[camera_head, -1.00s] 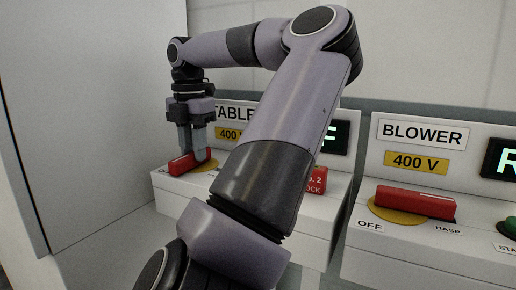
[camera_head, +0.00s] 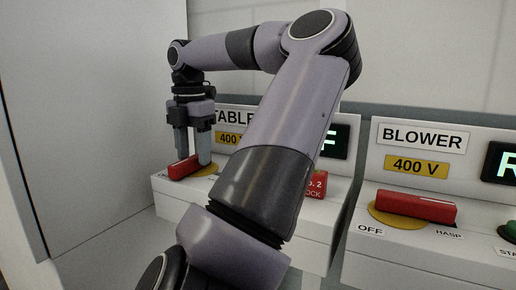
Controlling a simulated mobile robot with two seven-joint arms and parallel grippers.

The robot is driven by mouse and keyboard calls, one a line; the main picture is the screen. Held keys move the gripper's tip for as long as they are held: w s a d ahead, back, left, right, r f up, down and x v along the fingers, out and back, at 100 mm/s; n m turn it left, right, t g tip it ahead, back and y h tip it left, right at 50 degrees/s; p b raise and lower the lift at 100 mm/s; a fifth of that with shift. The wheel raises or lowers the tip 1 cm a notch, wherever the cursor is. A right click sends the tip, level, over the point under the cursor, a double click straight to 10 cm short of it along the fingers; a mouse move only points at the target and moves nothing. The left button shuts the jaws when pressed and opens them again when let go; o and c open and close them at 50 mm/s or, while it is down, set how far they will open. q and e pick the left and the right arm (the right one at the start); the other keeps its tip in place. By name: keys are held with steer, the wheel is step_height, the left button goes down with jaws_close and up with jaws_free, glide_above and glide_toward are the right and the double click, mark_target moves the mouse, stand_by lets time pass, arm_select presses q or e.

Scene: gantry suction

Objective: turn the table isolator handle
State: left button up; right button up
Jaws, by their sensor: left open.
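The red table isolator handle (camera_head: 182,169) sits on a yellow disc on the left box, under the partly hidden "TABLE" label (camera_head: 233,118). It lies at a slant, its left end nearer me. My left gripper (camera_head: 192,160) points down over the handle, open, with its two fingers apart at the handle. I cannot tell whether they touch it. My left arm hides much of the box's middle, including most of a dark display (camera_head: 335,141) whose visible green letter reads "F". My right gripper is not in view.
The blower box stands to the right, with its own red handle (camera_head: 414,206) on a yellow disc, an "OFF" label (camera_head: 370,229) and a green button (camera_head: 510,229). A red lock tag (camera_head: 316,184) is beside my arm. A grey panel (camera_head: 90,110) stands at the left.

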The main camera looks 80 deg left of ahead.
mark_target(194, 157)
arm_select(q)
step_height(194, 157, up, 7)
steer(key=shift+p, duration=0.7)
